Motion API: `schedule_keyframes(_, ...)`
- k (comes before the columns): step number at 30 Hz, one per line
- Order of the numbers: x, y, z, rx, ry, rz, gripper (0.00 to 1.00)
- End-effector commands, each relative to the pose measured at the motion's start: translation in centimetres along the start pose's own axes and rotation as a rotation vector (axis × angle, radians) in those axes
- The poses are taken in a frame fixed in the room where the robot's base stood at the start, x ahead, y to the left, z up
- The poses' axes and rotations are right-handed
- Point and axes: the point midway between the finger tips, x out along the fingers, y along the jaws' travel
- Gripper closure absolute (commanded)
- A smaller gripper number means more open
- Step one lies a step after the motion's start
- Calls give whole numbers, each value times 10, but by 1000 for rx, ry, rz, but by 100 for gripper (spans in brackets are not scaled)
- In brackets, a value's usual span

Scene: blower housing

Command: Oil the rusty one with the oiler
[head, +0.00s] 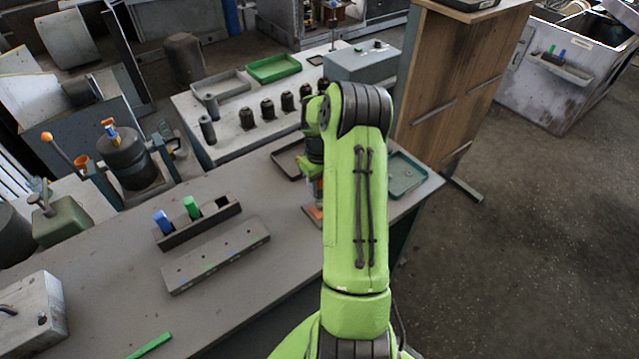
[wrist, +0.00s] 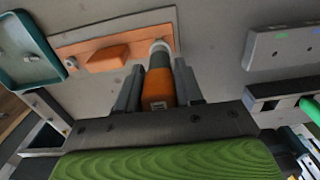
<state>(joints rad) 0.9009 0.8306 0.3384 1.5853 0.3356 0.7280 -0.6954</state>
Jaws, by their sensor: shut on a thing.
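My gripper (wrist: 158,82) is shut on an orange and grey cylindrical thing (wrist: 158,90) with a pale collar at its far end. It may be the oiler; I cannot be sure. Whether the held thing touches the plate is unclear. In the head view my arm mostly hides the gripper; an orange edge (head: 313,213) shows beside it on the bench. I cannot pick out a rusty part for certain.
A rack (head: 200,223) holding a blue and a green item stands on the bench (head: 120,270), behind a long grey block (head: 216,257). A dark tray (head: 288,163) and a green tray (head: 405,177) flank my arm. Several dark cylinders (head: 246,119) stand on the back table.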

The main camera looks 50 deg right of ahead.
Motion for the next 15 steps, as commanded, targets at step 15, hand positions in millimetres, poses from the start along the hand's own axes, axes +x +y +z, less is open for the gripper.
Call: schedule_keyframes(15,-26,0,0,0,1,1,100)
